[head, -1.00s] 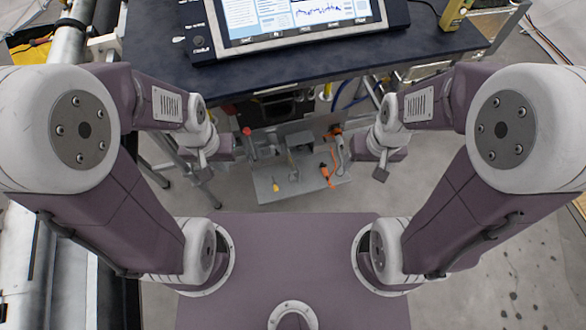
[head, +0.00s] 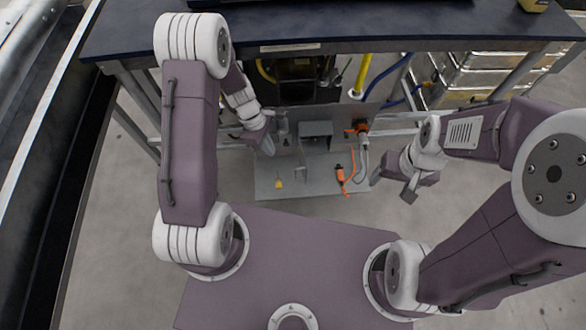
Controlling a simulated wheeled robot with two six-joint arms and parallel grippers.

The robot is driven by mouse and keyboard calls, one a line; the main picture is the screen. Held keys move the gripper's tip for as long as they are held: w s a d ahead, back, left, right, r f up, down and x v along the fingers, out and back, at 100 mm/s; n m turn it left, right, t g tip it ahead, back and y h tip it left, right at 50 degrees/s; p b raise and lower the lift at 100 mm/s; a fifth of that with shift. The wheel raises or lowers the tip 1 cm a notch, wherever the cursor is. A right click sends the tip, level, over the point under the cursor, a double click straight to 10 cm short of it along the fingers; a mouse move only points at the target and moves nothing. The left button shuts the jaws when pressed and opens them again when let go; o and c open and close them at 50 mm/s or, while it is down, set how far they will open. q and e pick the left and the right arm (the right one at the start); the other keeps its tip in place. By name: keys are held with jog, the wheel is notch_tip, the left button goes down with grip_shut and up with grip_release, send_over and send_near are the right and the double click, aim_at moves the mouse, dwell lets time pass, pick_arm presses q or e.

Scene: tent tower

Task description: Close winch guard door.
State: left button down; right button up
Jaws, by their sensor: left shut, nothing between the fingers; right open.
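Under the dark table, a grey metal unit (head: 312,187) has a flat floor plate and an upright back panel. A grey box-like bracket (head: 316,130) stands on it. I cannot tell for sure which plate is the winch guard door. My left gripper (head: 268,146) is shut and empty at the unit's left side, in front of its upright parts; it hides part of that side, and contact cannot be told. My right gripper (head: 409,196) is open and empty, to the right of the unit and apart from it.
An orange handle-like part (head: 341,174) with a cable and a small yellow piece (head: 279,183) are on the floor plate. An orange fitting (head: 357,128) is at the back. Metal cases (head: 490,75) stand at the right.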

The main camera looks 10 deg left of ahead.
pick_arm(q)
jog(key=s+d+f+b, duration=0.1)
jog(key=d+f+b, duration=0.5)
jog(key=f, duration=0.3)
jog(key=shift+d+f, duration=0.15)
jog(key=shift+f, duration=0.1)
jog(key=shift+d, duration=0.1)
